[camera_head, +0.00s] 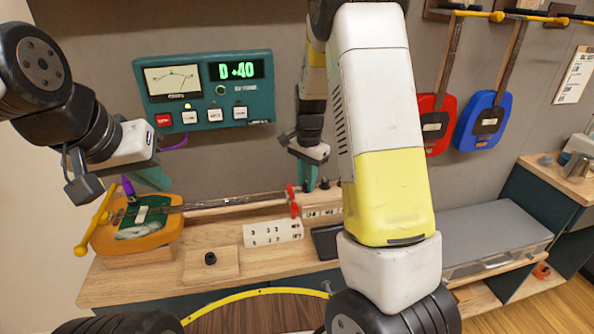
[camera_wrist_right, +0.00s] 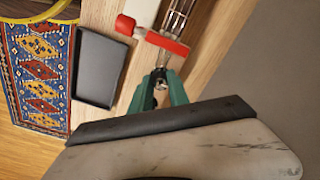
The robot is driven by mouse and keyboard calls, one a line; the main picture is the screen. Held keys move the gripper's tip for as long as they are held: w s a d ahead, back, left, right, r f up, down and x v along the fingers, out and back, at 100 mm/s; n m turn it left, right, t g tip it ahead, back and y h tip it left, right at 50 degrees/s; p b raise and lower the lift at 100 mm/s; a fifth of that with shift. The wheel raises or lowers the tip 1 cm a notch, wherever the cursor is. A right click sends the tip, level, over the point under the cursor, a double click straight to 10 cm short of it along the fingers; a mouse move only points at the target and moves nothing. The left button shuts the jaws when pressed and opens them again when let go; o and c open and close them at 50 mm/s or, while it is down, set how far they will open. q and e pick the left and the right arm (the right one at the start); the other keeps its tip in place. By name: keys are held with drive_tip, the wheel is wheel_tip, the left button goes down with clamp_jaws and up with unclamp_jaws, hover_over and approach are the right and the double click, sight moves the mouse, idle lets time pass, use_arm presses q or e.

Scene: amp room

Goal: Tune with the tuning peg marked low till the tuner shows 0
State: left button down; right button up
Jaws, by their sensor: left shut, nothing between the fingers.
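The tuner (camera_head: 205,90) is a teal wall box with a needle dial and a green display reading "D +40". The orange instrument (camera_head: 135,232) lies on the wooden bench, its neck running right to red tuning pegs (camera_head: 293,201). A red peg (camera_wrist_right: 168,42) shows close in the right wrist view, by the strings; I cannot read which is marked low. My right gripper (camera_head: 308,183) points down by the peg end; its teal fingers (camera_wrist_right: 160,88) are around or beside a small metal part, and their grip is unclear. My left gripper (camera_head: 150,178) is shut and empty above the instrument's body.
A white label plate (camera_head: 273,233) and a dark tray (camera_head: 325,241) are in front of the neck. A small block with a black knob (camera_head: 210,259) stands left of them. Red (camera_head: 436,122) and blue (camera_head: 482,120) instruments hang on the wall. My right arm hides part of the bench.

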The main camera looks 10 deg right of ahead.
clamp_jaws()
drive_tip(key=shift+n, duration=0.3)
drive_tip(key=n, duration=0.3)
drive_tip(key=shift+n, duration=0.3)
drive_tip(key=n, duration=0.3)
drive_tip(key=shift+d+n, duration=0.1)
drive_tip(key=shift+n, duration=0.3)
drive_tip(key=n, duration=0.4)
drive_tip(key=shift+n, duration=1.8)
drive_tip(key=shift+d, duration=0.1)
